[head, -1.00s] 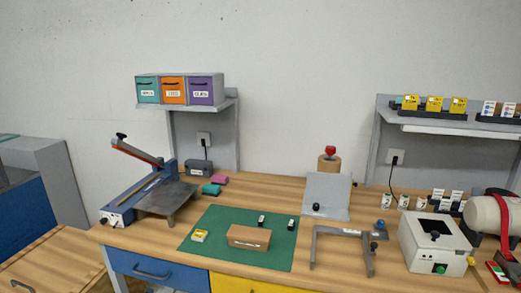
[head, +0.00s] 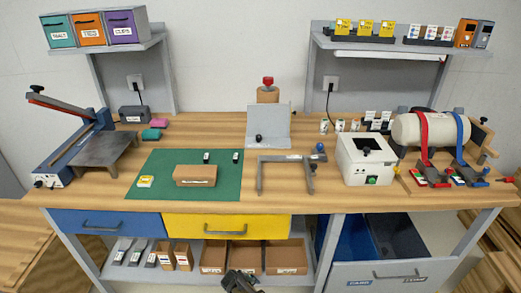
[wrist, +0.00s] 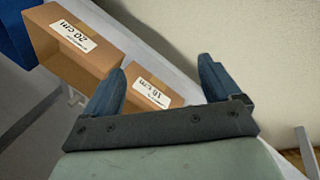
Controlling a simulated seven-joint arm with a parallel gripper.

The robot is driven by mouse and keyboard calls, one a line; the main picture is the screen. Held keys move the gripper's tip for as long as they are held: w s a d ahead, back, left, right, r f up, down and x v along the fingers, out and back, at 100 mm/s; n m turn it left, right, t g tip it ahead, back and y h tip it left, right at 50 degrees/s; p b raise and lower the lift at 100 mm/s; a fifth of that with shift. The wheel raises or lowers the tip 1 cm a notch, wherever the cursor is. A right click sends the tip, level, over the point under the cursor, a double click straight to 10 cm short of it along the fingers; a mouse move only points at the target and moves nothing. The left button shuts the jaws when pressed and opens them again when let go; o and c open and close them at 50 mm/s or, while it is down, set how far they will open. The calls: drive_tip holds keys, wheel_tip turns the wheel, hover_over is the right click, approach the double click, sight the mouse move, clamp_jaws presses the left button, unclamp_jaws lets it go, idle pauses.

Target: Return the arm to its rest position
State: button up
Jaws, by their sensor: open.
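My gripper (head: 240,281) is at the bottom edge of the head view, in front of the bench and its lower shelf. Only its end shows there; the rest of the arm is out of view. In the wrist view my gripper (wrist: 161,72) has its two blue-grey fingers spread apart with nothing between them. Beyond the fingers are a cardboard box labelled 20 cm (wrist: 103,68) and a smaller labelled box (wrist: 155,90). The fingers appear apart from the boxes.
The workbench has a blue drawer (head: 70,225) and a yellow drawer (head: 185,228), both shut. A green mat (head: 140,180) bears a brown box (head: 195,181). The lower shelf holds open cardboard boxes (head: 286,262). A labelled grey bin (head: 345,275) stands at lower right.

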drive_tip(key=s+d+f+m+g, duration=0.2)
drive_tip(key=s+d+m+g, duration=0.35)
drive_tip(key=s+d, duration=1.05)
drive_tip(key=s+d+r+m+g+y, duration=0.1)
drive_tip(key=s+d+g, duration=0.1)
drive_tip(key=s, duration=0.6)
drive_tip(key=s+d+r+m+g+y, duration=0.1)
drive_tip(key=s+d+m+g, duration=0.1)
drive_tip(key=s, duration=0.6)
drive_tip(key=shift+s+d+r+g+y, duration=0.15)
drive_tip(key=shift+d+r+g+y, duration=0.25)
drive_tip(key=shift+d, duration=0.8)
drive_tip(key=shift+f, duration=0.1)
